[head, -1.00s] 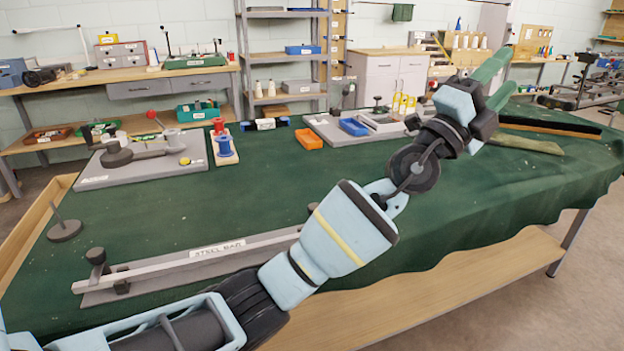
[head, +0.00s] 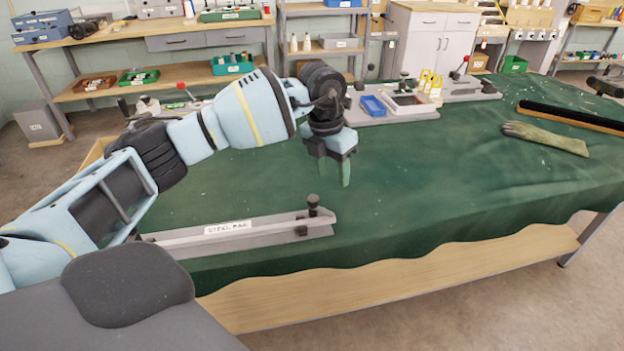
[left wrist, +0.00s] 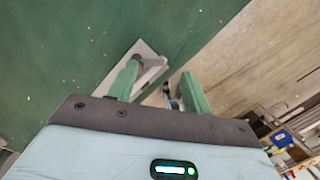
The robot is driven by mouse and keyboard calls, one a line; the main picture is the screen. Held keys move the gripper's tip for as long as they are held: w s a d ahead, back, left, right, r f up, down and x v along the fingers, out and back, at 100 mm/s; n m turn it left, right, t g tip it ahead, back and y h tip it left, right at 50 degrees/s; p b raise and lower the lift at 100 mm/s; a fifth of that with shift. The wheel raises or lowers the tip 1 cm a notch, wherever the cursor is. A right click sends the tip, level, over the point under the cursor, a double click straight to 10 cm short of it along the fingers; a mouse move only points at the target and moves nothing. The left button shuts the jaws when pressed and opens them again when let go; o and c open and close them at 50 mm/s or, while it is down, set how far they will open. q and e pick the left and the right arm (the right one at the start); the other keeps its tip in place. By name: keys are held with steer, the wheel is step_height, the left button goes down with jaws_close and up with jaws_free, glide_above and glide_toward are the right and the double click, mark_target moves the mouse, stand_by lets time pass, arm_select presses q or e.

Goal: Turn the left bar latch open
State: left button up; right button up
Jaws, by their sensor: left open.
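The steel bar (head: 265,224), labelled "STEEL BAR", lies in a grey base along the near edge of the green-covered table. A dark knobbed latch (head: 314,205) stands at its right end. The bar's left end, with the left latch, is hidden behind my left arm in the head view. My left gripper (head: 340,172) points down above the cloth, beyond and a little right of the bar's right end. It is open and empty, its green fingers apart. In the left wrist view, one end of the grey base (left wrist: 150,66) shows beyond the open fingers (left wrist: 160,84). My right gripper is out of view.
A blue tray (head: 373,105) and a grey board of fixtures stand at the back of the table. A glove (head: 545,138) and a long dark brush-like strip (head: 570,115) lie at the right. The cloth right of the bar is clear.

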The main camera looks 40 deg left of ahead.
mark_target(313, 198)
arm_select(q)
steer(key=s+a, duration=0.1)
steer(key=s+a+r+g+y, duration=0.1)
steer(key=a, duration=0.1)
steer(key=shift+s+a, duration=0.1)
steer(key=shift+a, duration=0.1)
steer(key=shift+f, duration=0.3)
step_height(313, 198, down, 7)
steer(key=shift+f, duration=0.2)
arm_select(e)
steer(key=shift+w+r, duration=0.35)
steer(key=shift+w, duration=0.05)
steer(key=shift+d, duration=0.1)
arm_select(q)
steer(key=c, duration=1)
steer(key=shift+o, duration=0.2)
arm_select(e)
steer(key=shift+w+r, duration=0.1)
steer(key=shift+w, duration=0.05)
